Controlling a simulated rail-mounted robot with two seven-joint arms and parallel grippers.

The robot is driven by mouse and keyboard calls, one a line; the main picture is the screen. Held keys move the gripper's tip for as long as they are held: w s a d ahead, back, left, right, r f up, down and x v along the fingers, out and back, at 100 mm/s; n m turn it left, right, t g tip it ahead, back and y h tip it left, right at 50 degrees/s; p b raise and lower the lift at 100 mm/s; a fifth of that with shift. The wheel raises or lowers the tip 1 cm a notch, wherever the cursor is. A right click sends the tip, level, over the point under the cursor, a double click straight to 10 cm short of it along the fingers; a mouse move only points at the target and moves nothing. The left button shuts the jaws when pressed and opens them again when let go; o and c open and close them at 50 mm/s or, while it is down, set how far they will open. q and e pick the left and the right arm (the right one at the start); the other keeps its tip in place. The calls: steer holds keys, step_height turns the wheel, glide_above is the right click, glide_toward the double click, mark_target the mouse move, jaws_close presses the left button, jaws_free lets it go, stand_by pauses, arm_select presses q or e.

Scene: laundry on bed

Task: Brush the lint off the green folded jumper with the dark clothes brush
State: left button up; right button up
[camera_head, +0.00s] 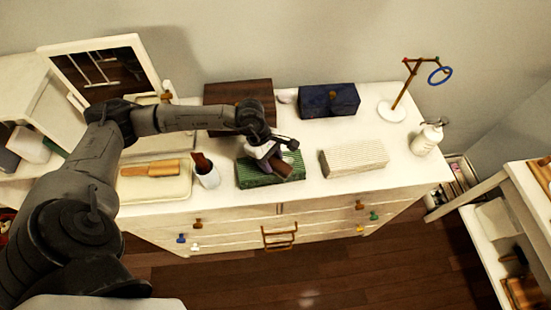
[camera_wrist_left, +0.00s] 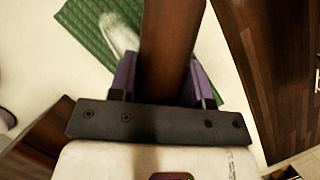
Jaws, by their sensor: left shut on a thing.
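The green folded jumper (camera_head: 256,178) lies on the white dresser top in the head view, below my left gripper. It also shows in the left wrist view (camera_wrist_left: 88,45), with a whitish fuzzy patch of lint (camera_wrist_left: 120,32) on it. My left gripper (camera_head: 276,156) is shut on the dark brown clothes brush (camera_head: 284,168). In the left wrist view the brush (camera_wrist_left: 172,45) sits between the purple finger pads and covers part of the jumper. The brush is over the jumper's right part; I cannot tell whether it touches. My right gripper is not in view.
A white cup (camera_head: 209,177) holding a brown item stands left of the jumper. A cream ribbed folded cloth (camera_head: 353,158) lies to the right. A wooden box (camera_head: 240,92) and a dark blue box (camera_head: 330,100) stand behind. A tray (camera_head: 150,192) with a wooden item is at left.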

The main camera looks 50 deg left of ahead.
mark_target(296, 164)
arm_select(q)
steer(key=shift+s+a+b, duration=0.15)
steer(key=shift+s+a, duration=0.3)
steer(key=shift+s, duration=0.35)
steer(key=shift+s+a+b, duration=0.15)
steer(key=shift+s+a, duration=0.3)
steer(key=shift+s, duration=0.35)
steer(key=shift+w+d+f+b, duration=0.1)
steer(key=shift+w+d+b, duration=0.2)
steer(key=shift+w+b, duration=0.25)
steer(key=shift+w+d+b, duration=0.3)
steer(key=shift+w+d, duration=0.1)
steer(key=shift+w, duration=0.25)
steer(key=shift+w+d+b, duration=0.3)
steer(key=shift+w+d, duration=0.05)
steer(key=shift+w, duration=0.25)
steer(key=shift+w+d+b, duration=0.2)
steer(key=shift+w+d, duration=0.2)
steer(key=shift+w, duration=0.25)
steer(key=shift+w+d+b, duration=0.15)
steer(key=shift+w+d, duration=0.2)
steer(key=shift+w, duration=0.25)
steer(key=shift+w+d+b, duration=0.4)
steer(key=shift+w+d, duration=0.05)
steer(key=shift+w, duration=0.3)
steer(key=shift+w+d+b, duration=0.35)
steer(key=shift+w+d, duration=0.05)
steer(key=shift+w, duration=0.35)
